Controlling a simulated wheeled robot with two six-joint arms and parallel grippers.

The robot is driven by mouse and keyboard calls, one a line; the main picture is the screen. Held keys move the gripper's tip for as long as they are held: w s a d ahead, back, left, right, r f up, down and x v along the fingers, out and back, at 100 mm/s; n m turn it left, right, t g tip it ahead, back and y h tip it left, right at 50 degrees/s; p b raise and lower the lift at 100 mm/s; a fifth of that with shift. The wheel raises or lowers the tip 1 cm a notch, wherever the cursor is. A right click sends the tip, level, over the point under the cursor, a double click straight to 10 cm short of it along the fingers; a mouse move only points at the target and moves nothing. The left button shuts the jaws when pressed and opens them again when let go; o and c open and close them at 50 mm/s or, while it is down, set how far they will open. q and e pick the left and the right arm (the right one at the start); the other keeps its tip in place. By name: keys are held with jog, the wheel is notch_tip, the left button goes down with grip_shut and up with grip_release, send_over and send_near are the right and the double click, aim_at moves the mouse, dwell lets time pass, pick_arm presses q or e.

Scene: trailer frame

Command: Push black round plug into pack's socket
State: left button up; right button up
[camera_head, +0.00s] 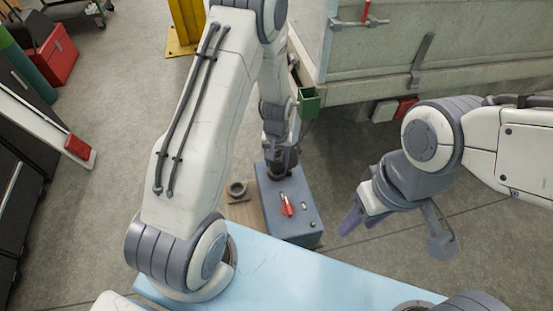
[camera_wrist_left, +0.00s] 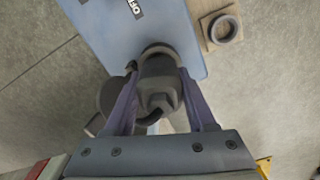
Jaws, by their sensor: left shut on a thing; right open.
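The pack is a blue-grey box (camera_head: 290,222) with a red switch (camera_head: 287,205) on top; it also shows in the left wrist view (camera_wrist_left: 120,35) with an "OFF" label. My left gripper (camera_head: 280,160) is over the far end of the pack. In the left wrist view its fingers (camera_wrist_left: 158,100) are shut on the black round plug (camera_wrist_left: 158,82). The plug's front end meets a dark round collar (camera_wrist_left: 160,50) at the pack's socket; how deep it sits is hidden. My right gripper (camera_head: 397,228) is open and empty, right of the pack.
A dark ring (camera_head: 237,189) on a small wooden board stands left of the pack, also in the left wrist view (camera_wrist_left: 222,28). A light blue surface (camera_head: 290,275) lies in front. The trailer (camera_head: 385,70) and a green bracket (camera_head: 309,102) stand behind.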

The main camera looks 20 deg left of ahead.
pick_arm(q)
jog(key=shift+f+b, duration=0.35)
jog(key=shift+f, duration=0.45)
dwell(0.5)
jog(key=o, duration=0.9)
jog(key=shift+o, duration=0.3)
jog(key=shift+d, duration=0.1)
jog(key=shift+r, duration=0.1)
jog(key=shift+o, duration=0.2)
notch_tip(320, 180, up, 3)
jog(key=p, duration=0.2)
jog(key=shift+w+p, duration=0.15)
jog(key=shift+p, duration=0.15)
jog(key=shift+r+p, duration=1.9)
jog(key=shift+r, duration=0.1)
jog(key=shift+f, duration=0.1)
